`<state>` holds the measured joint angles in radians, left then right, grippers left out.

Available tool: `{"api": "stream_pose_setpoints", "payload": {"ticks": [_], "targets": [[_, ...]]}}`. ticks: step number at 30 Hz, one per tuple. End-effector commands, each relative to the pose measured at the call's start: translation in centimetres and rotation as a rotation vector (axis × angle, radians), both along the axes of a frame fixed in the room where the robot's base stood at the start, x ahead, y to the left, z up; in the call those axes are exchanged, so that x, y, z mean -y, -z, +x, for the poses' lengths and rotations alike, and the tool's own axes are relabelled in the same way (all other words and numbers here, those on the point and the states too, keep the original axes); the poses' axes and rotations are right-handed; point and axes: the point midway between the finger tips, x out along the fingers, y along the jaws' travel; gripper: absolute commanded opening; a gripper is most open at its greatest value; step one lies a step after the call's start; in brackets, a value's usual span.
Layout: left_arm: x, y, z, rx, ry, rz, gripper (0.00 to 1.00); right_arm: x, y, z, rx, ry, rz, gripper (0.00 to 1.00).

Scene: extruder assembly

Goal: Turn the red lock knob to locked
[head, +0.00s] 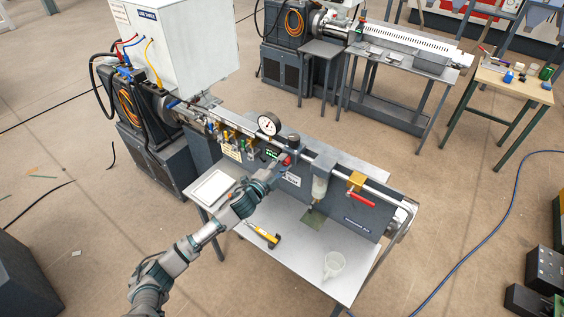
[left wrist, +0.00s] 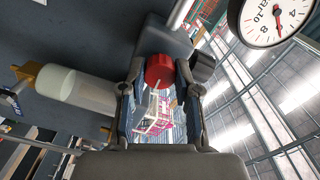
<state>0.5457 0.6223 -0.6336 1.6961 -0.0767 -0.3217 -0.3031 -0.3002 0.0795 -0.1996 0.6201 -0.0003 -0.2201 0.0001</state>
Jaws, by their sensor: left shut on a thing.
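The red lock knob (head: 288,159) is on the front of the dark extruder panel (head: 345,209), below the pipe. In the left wrist view the red knob (left wrist: 159,69) is a short round cylinder seen between the fingertips. My left gripper (head: 280,167) reaches up to it from the front of the bench. Its two fingers (left wrist: 160,76) are closed on the knob's sides. The knob's marking or turned position cannot be read. My right gripper is in neither view.
A pressure gauge (head: 268,124) stands above the knob. A clear cylinder (head: 320,187) and a red-handled valve (head: 361,199) are to the right.

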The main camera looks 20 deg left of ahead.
Motion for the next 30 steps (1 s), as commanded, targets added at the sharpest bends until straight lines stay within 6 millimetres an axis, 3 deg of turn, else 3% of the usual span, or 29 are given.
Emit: {"api": "stream_pose_setpoints", "payload": {"ticks": [1,23,24,27,30], "targets": [[-0.32,-0.68,0.23,0.016,-0.007,0.021,0.00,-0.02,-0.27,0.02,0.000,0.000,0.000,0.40],[-0.36,-0.54,0.25,0.046,-0.009,0.105,0.00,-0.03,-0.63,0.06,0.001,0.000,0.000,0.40],[-0.36,-0.55,0.25,0.046,-0.009,0.105,0.34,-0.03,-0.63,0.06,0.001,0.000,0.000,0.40],[-0.32,-0.45,0.21,0.044,-0.008,0.104,0.57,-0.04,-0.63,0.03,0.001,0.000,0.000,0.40],[-0.23,-0.32,0.16,0.042,-0.006,0.103,0.57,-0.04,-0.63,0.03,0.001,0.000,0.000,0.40]]}}
